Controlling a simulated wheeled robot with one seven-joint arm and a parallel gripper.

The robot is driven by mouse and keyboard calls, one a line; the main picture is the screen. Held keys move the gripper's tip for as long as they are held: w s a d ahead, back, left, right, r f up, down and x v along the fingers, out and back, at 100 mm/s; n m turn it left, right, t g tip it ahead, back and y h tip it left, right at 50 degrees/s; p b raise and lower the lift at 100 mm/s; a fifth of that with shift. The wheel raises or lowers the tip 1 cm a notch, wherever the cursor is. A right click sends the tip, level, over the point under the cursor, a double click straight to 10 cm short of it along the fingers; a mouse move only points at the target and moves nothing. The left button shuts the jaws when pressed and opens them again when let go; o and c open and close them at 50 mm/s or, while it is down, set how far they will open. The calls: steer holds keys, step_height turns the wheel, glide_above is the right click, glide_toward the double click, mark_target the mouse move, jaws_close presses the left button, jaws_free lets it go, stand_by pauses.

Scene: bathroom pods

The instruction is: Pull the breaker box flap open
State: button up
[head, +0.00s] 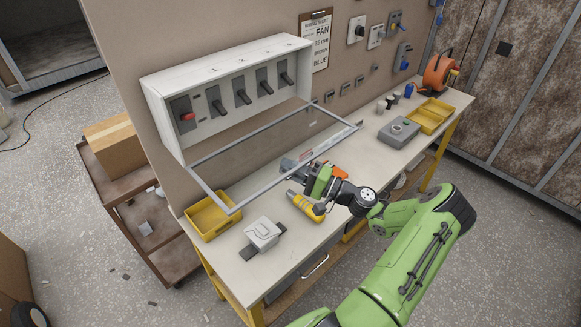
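The white breaker box (222,66) is fixed to the brown wall panel at the upper left, with a row of dark switches and one red-tipped switch (187,116) at its left. Its flap (208,189) is a thin grey frame with a see-through middle. The flap stands swung out from the box's lower edge over the workbench, so the box front is uncovered. My gripper (300,172) is low over the bench at the flap's outer bar, near its middle. Contact with the bar is unclear. The fingertips are small and partly hidden, so their opening cannot be told.
On the workbench (345,165), a yellow tool (305,206) lies just beside my gripper. A yellow bin (211,217) and a grey-white device (263,234) are at the left. A grey button box (398,131), yellow tray (430,116) and orange reel (438,73) are at the right.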

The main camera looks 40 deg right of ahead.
jaws_close()
